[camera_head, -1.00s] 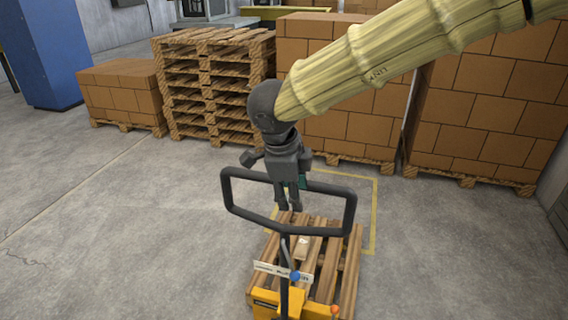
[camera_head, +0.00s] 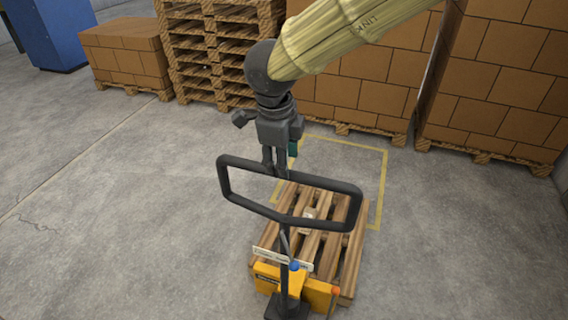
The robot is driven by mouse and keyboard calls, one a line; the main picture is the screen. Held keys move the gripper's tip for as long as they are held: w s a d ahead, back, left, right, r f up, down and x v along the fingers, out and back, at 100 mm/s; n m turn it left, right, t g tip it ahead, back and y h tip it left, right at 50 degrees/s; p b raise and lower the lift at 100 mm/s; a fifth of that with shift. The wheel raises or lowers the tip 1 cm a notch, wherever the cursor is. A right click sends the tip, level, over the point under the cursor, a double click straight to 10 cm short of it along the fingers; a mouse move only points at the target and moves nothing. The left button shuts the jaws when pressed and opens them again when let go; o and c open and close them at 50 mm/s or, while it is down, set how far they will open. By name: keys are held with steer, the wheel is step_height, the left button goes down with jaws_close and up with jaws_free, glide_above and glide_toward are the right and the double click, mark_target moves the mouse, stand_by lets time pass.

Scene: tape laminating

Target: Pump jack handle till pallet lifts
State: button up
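The black loop handle (camera_head: 341,222) of the yellow pallet jack (camera_head: 318,291) stands up at the centre of the view. Its rod runs down to the jack body at the bottom. The slatted wooden pallet (camera_head: 345,243) is behind the handle, on the jack; its height above the floor cannot be judged. My dark gripper (camera_head: 275,172) points down at the handle's top bar. Its fingers are close together, with tips at the bar. Whether they close around the bar or only touch it is unclear.
A yellow floor outline (camera_head: 384,180) surrounds part of the pallet. Stacked brown boxes (camera_head: 485,95) on pallets and a stack of empty pallets (camera_head: 196,50) line the back. The grey floor (camera_head: 120,225) is clear at left and right.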

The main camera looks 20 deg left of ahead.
steer(key=shift+w+d+f+p, duration=0.1)
steer(key=shift+w+f+p, duration=0.1)
steer(key=shift+f, duration=0.8)
steer(key=shift+w+f+p, duration=0.15)
steer(key=shift+f+p, duration=0.05)
steer(key=shift+f, duration=0.75)
jaws_close()
